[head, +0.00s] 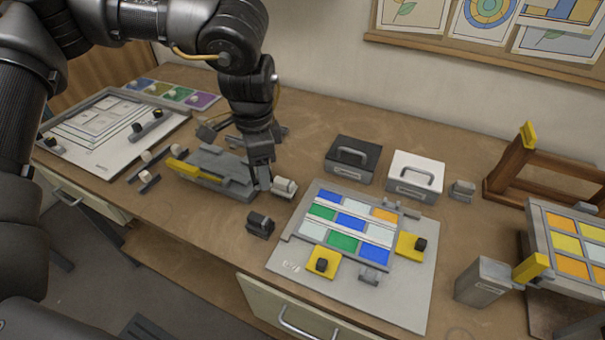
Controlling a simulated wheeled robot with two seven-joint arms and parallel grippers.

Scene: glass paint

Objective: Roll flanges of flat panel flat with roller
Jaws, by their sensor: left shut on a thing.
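The flat panel (341,226) lies on a light grey board at centre right, with blue, green, orange and pale glass pieces split by pale strips. My left gripper (263,183) points down left of the panel, beside the grey and yellow stand. It is shut on the roller (285,187), whose pale cylinder shows just right of the fingers. The roller's handle is mostly hidden by the fingers. The roller is left of the panel's upper left corner and apart from it. My right gripper is not in view.
The grey stand with yellow end (212,168) is close to my left gripper. Yellow clamps (322,264) and (409,246) sit at the panel's edges. A black box (352,160) and white box (414,178) stand behind. A small dark block (260,224) sits left of the board.

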